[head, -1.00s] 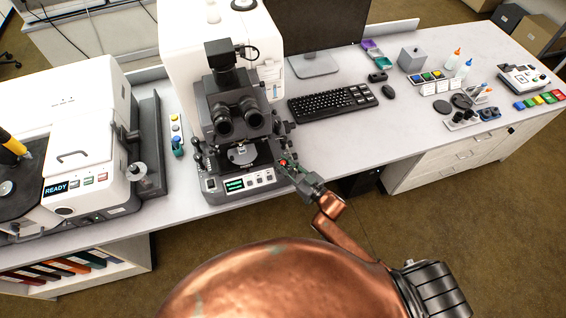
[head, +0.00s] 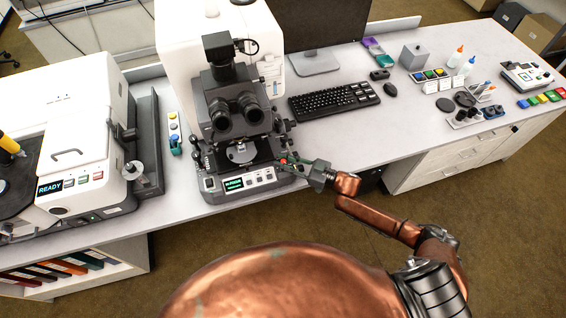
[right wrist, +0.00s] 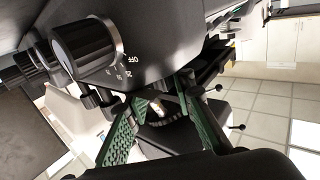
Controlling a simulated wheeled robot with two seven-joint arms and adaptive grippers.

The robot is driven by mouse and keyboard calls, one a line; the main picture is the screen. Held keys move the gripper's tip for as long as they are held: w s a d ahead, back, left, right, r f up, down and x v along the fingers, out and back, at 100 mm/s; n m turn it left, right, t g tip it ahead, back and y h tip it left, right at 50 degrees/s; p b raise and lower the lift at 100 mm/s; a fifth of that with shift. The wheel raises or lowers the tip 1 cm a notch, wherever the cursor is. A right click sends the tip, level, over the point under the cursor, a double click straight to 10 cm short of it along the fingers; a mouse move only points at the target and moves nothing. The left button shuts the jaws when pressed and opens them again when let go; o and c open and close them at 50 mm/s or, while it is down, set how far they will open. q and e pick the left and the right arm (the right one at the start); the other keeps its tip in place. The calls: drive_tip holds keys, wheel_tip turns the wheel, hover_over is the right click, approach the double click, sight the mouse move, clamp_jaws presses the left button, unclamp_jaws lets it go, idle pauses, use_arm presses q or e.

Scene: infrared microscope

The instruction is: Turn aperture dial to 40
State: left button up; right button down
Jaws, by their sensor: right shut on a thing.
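The microscope (head: 238,110) stands on the bench with a lit green display (head: 233,184) on its base. My right gripper (head: 291,160) reaches in from the right at the microscope's right side. In the right wrist view its two green-padded fingers (right wrist: 158,108) close around a dark round part with a pale mark, which appears to be the aperture dial (right wrist: 165,115); its scale cannot be read. A separate silver-faced knob (right wrist: 85,48) with an OFF mark and numbers sits at upper left, apart from the fingers. My left gripper is not in view.
A keyboard (head: 334,101) and mouse (head: 390,90) lie right of the microscope. A white instrument with a READY screen (head: 50,188) stands to the left. The bench front is clear right of my right gripper.

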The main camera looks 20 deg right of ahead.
drive_tip(key=shift+n+g+y+b, duration=1)
drive_tip(key=shift+n+g+b, duration=0.25)
drive_tip(key=shift+g, duration=0.35)
drive_tip(key=c, duration=1.6)
unclamp_jaws()
drive_tip(key=shift+d, duration=0.1)
drive_tip(key=v, duration=1.1)
drive_tip(key=shift+s+d, duration=0.25)
drive_tip(key=shift+d, duration=0.1)
